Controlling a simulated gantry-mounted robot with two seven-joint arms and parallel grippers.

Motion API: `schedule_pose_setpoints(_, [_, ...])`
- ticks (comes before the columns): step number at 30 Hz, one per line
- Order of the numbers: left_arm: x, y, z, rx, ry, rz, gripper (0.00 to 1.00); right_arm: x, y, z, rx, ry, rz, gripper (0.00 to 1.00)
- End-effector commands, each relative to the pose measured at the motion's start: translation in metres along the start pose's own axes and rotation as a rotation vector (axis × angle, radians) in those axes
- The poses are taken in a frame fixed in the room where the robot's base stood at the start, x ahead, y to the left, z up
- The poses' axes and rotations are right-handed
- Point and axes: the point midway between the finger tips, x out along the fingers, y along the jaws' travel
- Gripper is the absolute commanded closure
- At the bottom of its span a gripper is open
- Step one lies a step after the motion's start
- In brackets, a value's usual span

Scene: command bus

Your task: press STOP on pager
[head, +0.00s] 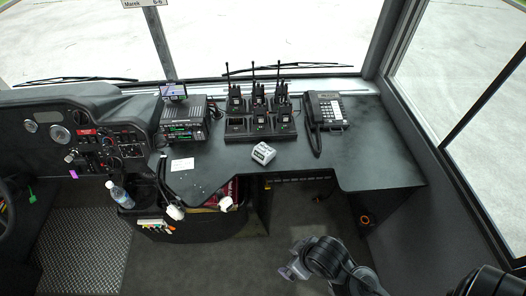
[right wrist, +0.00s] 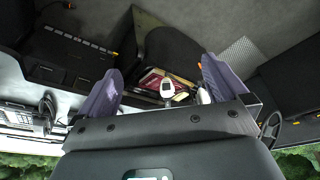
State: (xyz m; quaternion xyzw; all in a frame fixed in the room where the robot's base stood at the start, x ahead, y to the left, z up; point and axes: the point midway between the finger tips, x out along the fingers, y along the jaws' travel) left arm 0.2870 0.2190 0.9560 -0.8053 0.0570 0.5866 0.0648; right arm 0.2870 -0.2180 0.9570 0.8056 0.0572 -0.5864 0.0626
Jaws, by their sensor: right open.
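A small white boxy device (head: 264,153), which looks like the pager, lies on the dark desk in front of the radio chargers. Its button labels are too small to read. My right gripper (head: 292,268) is low in front of the desk in the head view, well apart from the device. In the right wrist view my right gripper (right wrist: 159,66) has its two purple fingers spread wide with nothing between them. The white device cannot be made out in that view. My left gripper is not in view.
The desk (head: 375,165) also holds several handheld radios in chargers (head: 258,125), a corded phone (head: 326,112) and a stacked radio set (head: 184,125). White handheld pieces hang by the front edge, one (head: 225,203) near a red book (right wrist: 155,80). The desk's right part is clear.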

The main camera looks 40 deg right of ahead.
Motion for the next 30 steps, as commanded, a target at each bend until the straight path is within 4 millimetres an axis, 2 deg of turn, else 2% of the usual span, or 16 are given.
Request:
schedule_pose_setpoints(8, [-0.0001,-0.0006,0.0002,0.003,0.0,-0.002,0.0,0.0001,-0.0001,0.0002,0.0,-0.001,0.0,0.0])
schedule_pose_setpoints(27, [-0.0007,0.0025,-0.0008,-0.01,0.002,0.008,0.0,0.0001,0.0,0.0002,0.0,-0.001,0.0,0.96])
schedule_pose_setpoints(28, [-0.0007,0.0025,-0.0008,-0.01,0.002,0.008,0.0,0.0001,0.0,0.0002,0.0,0.0,0.0,1.0])
schedule_pose_setpoints(30, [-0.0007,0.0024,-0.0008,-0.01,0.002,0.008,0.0,0.0001,0.0,0.0002,0.0,0.0,0.0,1.0])
